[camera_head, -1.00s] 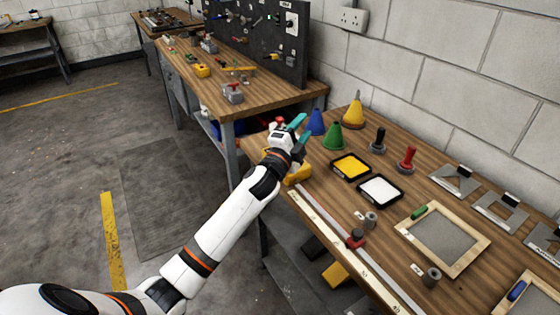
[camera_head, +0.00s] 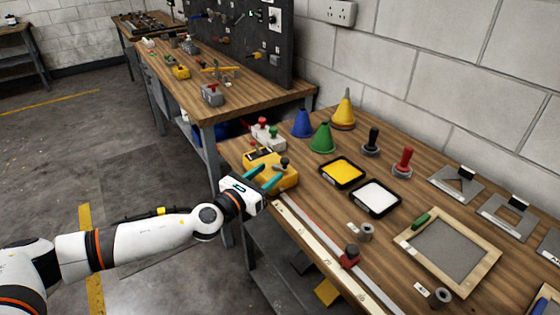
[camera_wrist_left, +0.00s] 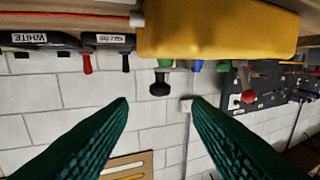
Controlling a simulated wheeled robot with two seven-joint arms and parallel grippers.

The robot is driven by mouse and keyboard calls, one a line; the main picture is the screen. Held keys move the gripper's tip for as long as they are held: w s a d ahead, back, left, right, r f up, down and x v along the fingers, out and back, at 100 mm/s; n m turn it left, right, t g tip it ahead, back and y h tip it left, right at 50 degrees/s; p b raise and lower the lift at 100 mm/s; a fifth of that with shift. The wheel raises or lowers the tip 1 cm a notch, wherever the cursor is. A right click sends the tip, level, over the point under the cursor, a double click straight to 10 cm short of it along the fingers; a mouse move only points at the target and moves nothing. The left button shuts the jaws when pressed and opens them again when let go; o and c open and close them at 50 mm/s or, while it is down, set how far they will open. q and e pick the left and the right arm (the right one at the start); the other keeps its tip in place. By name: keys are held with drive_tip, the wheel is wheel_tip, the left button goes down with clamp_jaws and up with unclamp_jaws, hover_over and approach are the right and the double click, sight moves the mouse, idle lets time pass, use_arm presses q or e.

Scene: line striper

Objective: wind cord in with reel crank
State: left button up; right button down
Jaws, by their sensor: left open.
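The yellow reel box (camera_head: 283,184) sits at the left edge of the near bench. A dark crank knob (camera_head: 284,161) stands on it. My left gripper (camera_head: 276,169) is open, its two teal fingers pointing at the reel box near the knob. In the left wrist view, the yellow box (camera_wrist_left: 215,35) fills the upper middle, and a black knob (camera_wrist_left: 159,86) hangs below it, between and beyond the open fingers (camera_wrist_left: 158,103). The fingers look apart from the knob. A thin reddish cord line (camera_head: 318,232) runs along the bench front from the box. My right gripper is not in view.
A red block with a dark knob (camera_head: 349,257) is on the front strip. Blue (camera_head: 302,124), green (camera_head: 322,139) and yellow (camera_head: 343,110) cones stand behind the reel. Yellow (camera_head: 342,172) and white (camera_head: 375,197) pads lie to the right. A grey-white block with red and green knobs (camera_head: 262,138) is behind.

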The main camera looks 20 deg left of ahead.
sight(282, 163)
use_arm(q)
drive_tip(key=x, duration=0.6)
drive_tip(key=shift+w, duration=0.3)
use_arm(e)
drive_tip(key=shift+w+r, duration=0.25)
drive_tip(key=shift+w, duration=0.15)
use_arm(q)
drive_tip(key=shift+c, duration=0.3)
